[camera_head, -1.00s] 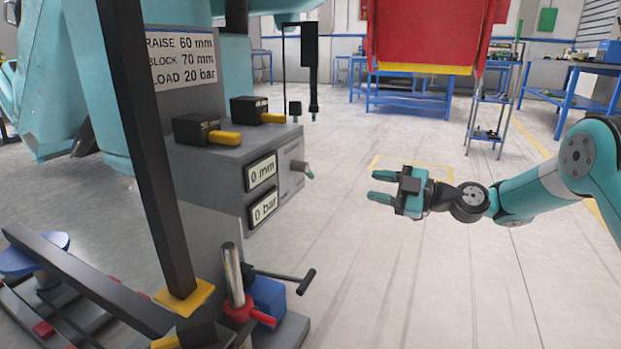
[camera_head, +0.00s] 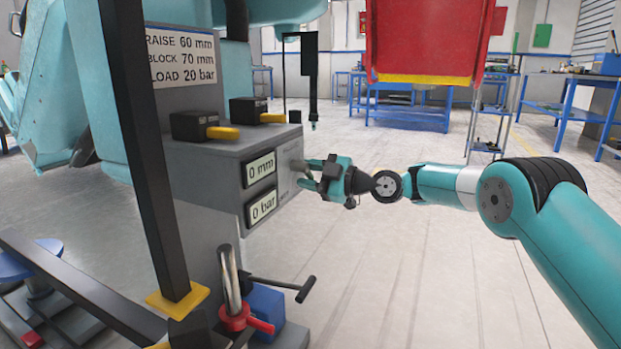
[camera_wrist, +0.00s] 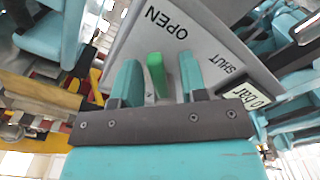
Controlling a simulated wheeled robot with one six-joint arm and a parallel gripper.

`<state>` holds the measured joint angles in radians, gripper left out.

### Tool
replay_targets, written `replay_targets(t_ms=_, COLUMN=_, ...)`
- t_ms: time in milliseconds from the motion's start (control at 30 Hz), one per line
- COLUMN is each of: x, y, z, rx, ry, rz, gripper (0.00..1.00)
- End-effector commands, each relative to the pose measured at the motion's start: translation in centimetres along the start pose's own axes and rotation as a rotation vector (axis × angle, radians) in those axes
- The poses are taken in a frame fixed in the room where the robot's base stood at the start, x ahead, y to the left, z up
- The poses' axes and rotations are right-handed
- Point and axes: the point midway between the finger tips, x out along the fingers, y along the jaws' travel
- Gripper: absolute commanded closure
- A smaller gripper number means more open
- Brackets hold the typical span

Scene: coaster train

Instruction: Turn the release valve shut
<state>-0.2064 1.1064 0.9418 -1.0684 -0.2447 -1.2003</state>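The release valve shows in the wrist view as a green lever (camera_wrist: 157,75) on a grey panel (camera_wrist: 190,45) lettered OPEN and SHUT. Its exact setting is hard to tell. My gripper (camera_wrist: 160,80) is open, with one finger on each side of the lever. A gap shows on the right side; whether the left finger touches it cannot be told. In the head view my gripper (camera_head: 306,172) is at the right side of the grey control box (camera_head: 215,160), and its fingers hide the lever there.
The box displays read 0 mm (camera_head: 260,169) and 0 bar (camera_head: 261,206). Two black blocks with yellow levers (camera_head: 222,132) sit on top. A black post (camera_head: 150,150) stands left. A black T-handle (camera_head: 290,287) and a red collar (camera_head: 236,320) are below.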

Motion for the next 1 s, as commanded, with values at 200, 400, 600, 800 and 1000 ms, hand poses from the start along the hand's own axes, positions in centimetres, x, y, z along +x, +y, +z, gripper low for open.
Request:
replay_targets(t_ms=200, x=0.01, y=0.01, z=0.02, rx=0.001, ry=-0.001, rz=0.0, gripper=0.61)
replay_targets(t_ms=400, x=-0.02, y=0.01, z=0.03, rx=0.001, ry=-0.001, rz=0.0, gripper=1.0)
replay_targets(t_ms=600, x=-0.05, y=-0.02, z=0.02, rx=0.006, ry=-0.001, rz=-0.001, gripper=1.0)
replay_targets(t_ms=800, x=-0.06, y=-0.13, z=-0.04, rx=0.056, ry=-0.001, rz=-0.001, gripper=1.0)
replay_targets(t_ms=1000, x=-0.07, y=-0.49, z=-0.16, rx=0.179, ry=-0.002, rz=-0.002, gripper=1.0)
